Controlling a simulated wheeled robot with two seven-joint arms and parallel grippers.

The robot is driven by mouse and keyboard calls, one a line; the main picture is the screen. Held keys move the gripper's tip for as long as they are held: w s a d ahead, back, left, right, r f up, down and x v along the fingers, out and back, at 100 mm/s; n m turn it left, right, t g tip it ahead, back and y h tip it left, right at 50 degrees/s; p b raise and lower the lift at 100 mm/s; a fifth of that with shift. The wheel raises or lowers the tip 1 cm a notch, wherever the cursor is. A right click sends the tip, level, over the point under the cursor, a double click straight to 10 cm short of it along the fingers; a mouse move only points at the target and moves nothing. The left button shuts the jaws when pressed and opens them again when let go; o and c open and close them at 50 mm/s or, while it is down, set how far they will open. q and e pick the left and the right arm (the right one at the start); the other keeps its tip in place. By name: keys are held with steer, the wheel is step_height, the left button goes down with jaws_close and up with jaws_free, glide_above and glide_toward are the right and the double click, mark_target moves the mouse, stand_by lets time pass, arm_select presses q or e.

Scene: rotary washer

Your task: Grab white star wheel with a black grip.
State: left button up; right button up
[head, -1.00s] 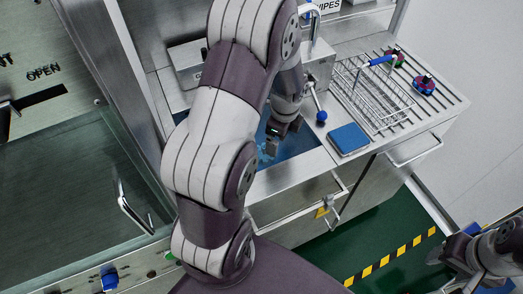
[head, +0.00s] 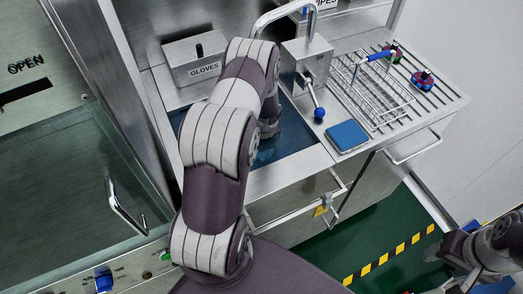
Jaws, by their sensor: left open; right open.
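My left arm reaches over the sink (head: 300,140), and my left gripper (head: 267,134) is low over the blue water, partly hidden behind the arm. It is open. A pale bluish shape (head: 263,153) shows in the water just below the gripper. It may be the white star wheel, but it is too small and covered to tell, and no black grip shows on it. My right gripper (head: 437,255) is open at the lower right, over the floor and away from the sink.
A wire basket (head: 375,95), a blue sponge (head: 348,136), a faucet (head: 305,65) and a gloves box (head: 196,62) surround the sink.

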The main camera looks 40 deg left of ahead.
arm_select(q)
steer(key=c, duration=1)
